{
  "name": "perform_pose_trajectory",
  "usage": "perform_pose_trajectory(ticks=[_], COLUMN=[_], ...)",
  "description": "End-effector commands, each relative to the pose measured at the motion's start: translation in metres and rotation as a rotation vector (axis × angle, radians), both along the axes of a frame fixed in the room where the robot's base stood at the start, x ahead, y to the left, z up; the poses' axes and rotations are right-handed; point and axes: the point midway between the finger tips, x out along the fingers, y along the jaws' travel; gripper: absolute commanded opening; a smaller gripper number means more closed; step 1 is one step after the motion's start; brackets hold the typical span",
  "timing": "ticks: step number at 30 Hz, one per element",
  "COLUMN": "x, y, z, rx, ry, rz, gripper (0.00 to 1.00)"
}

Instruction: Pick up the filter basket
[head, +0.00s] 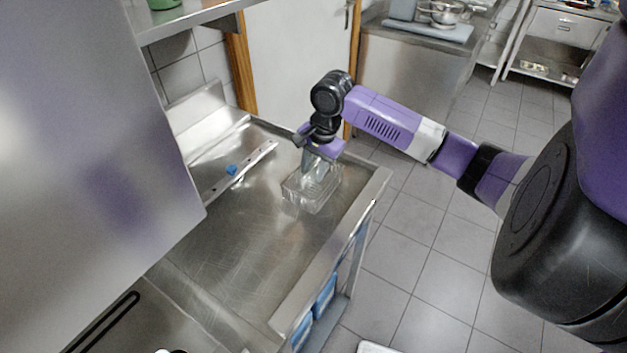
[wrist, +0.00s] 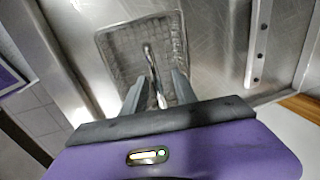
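The filter basket (head: 312,194) is a shallow, see-through mesh tray resting on the steel counter, below my gripper (head: 318,162). In the wrist view the basket (wrist: 120,52) lies just beyond my fingertips, with a thin, shiny handle-like bar rising from its middle. My gripper (wrist: 158,80) points down over it. Its two grey fingers stand apart, one on each side of the bar, with gaps visible on both sides. I cannot tell how far down the bar the fingertips reach.
The steel counter (head: 235,240) has clear room in front of the basket. A perforated metal rail (head: 242,168) with a blue piece lies to its left, and also shows in the wrist view (wrist: 258,45). A large steel cabinet (head: 95,130) blocks the left side. Tiled floor lies to the right.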

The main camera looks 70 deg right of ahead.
Motion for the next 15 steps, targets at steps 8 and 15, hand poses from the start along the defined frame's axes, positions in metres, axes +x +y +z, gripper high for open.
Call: perform_pose_trajectory(ticks=[8,15], x=[0.0018,0.0018], y=[-0.0005,-0.0004], z=[-0.0106,-0.0103], rx=[0.000,0.000], ry=[0.000,-0.001], rz=[0.001,0.001], gripper=[0.34,0.03])
